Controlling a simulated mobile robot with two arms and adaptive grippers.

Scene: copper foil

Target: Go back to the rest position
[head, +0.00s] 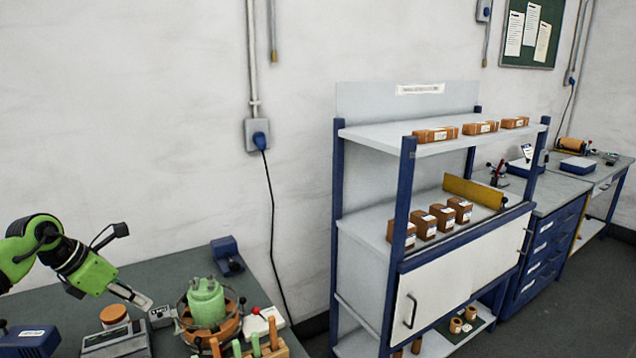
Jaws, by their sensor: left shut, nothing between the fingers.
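My left gripper (146,303) comes in from the left on a green and black arm. Its fingers are shut with nothing between them. It hangs above the workbench (186,264), between a copper-coloured round piece (114,315) and a green stepped part (206,300). I cannot tell whether the fingertips touch the small grey box (161,317) beside them. My right gripper is not in view.
A grey scale (117,341) carries the round piece. A ring frame surrounds the green part, and green-handled tools (254,344) stand in front. A shelf unit (398,190) with brown boxes stands right of the bench. The wall behind is mostly bare.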

